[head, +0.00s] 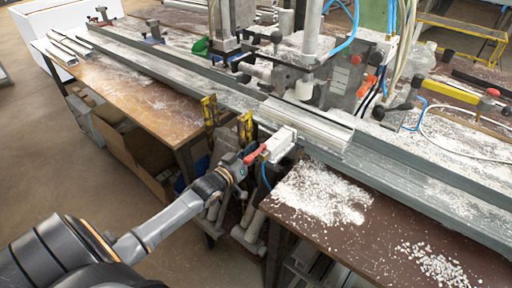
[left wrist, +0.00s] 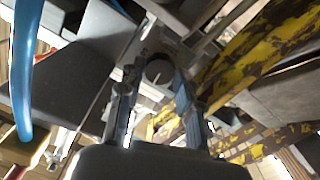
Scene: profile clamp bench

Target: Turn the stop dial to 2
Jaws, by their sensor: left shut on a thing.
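The stop dial (left wrist: 158,72) is a small round dark knob between my fingertips in the left wrist view. A pale line shows on its face; no numbers can be read, so I cannot tell its setting. My left gripper (head: 247,157) is shut on the dial, with one finger on each side in the left wrist view (left wrist: 158,80). In the head view the gripper reaches the front of the bench, beside a red lever (head: 256,154) and a white block (head: 280,144). The dial is hidden there by the gripper. My right gripper is not in view.
A long grey rail (head: 400,160) with a white profile (head: 308,122) runs along the bench. Yellow worn posts (head: 210,110) stand left of my gripper, and they fill the right of the left wrist view (left wrist: 250,50). A blue hose (left wrist: 24,70) hangs at the left there.

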